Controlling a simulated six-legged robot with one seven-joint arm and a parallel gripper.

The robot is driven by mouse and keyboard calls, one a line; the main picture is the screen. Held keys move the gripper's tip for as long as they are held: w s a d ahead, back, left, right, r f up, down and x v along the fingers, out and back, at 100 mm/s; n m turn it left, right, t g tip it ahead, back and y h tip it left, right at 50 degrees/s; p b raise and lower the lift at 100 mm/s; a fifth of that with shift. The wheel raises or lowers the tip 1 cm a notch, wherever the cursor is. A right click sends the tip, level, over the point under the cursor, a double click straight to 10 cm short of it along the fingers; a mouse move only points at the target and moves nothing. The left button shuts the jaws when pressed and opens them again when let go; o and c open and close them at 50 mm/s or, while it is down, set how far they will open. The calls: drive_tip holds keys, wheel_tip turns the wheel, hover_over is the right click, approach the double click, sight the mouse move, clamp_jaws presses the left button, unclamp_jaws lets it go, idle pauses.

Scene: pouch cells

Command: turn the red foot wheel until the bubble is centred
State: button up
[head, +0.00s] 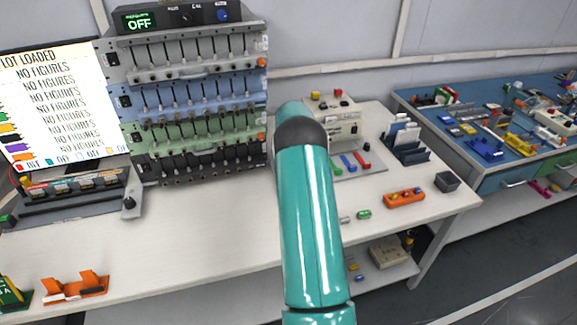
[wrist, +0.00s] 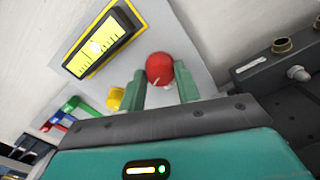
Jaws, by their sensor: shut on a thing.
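The red foot wheel (wrist: 160,68) shows in the wrist view, between the two green fingers of my gripper (wrist: 160,84). My gripper is shut on it. A short pale mark shows on the wheel's face. A yellow-framed bubble level (wrist: 105,39) lies on the grey plate (wrist: 176,18) at the upper left of the wheel. Its bubble (wrist: 97,47) is a bright spot near the middle of the vial, seemingly a little toward the lower-left end. In the head view my teal arm hides the wheel, the level and my gripper.
A yellow knob (wrist: 115,98) sits close beside the left finger. A dark block with brass fittings (wrist: 283,46) stands at the right. In the head view, a beige instrument (head: 338,122), coloured bars (head: 350,163) and an orange tray (head: 404,198) are near my arm.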

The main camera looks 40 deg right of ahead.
drive_tip(key=m, duration=0.5)
drive_tip(key=shift+w, duration=0.1)
drive_tip(key=m, duration=0.6)
idle(0.3)
drive_tip(key=o, duration=1)
drive_tip(key=shift+d+f, duration=0.1)
drive_tip(key=shift+c, duration=0.2)
wheel_tip(320, 180, up, 14)
